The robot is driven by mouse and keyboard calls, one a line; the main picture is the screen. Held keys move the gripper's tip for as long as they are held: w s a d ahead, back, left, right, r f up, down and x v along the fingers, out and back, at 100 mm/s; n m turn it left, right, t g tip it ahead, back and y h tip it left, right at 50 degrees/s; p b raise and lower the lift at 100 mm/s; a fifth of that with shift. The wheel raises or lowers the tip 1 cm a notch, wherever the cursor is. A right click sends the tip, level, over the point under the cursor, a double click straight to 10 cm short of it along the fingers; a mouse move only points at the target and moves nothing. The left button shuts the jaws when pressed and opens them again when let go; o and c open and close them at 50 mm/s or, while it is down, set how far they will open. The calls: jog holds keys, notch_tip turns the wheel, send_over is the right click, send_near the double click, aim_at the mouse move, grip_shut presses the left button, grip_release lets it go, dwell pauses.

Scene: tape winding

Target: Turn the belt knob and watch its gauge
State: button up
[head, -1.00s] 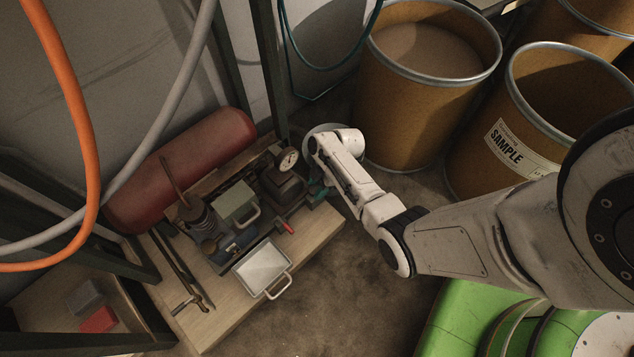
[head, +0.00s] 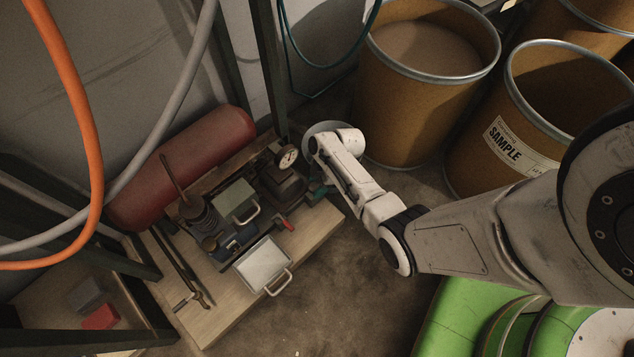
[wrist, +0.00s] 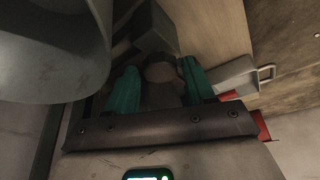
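The round gauge (head: 287,157) has a white dial and stands at the back right of the dark machine (head: 284,186) on the wooden board. Its reading is too small to make out. My gripper (head: 318,192) is at the right side of the machine, below the gauge, and my wrist partly hides it. In the wrist view, my gripper's two teal fingers (wrist: 160,84) stand apart on either side of a dull brown round knob (wrist: 160,70). I cannot tell whether the fingers press on it. The gauge face is not visible in the wrist view.
A pale tray (head: 263,263) with a handle and a red-handled part (head: 286,224) are at the machine's front. A red cylinder (head: 190,165) lies behind. Brown drums (head: 410,120) stand at the right. Bare floor (head: 350,275) is in front of the board.

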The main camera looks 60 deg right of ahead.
jog(key=shift+r, duration=0.1)
jog(key=p+v, duration=0.5)
jog(key=v, duration=0.5)
jog(key=shift+r, duration=0.3)
jog(key=shift+s+d, duration=0.1)
jog(key=shift+d, duration=0.05)
dwell(0.6)
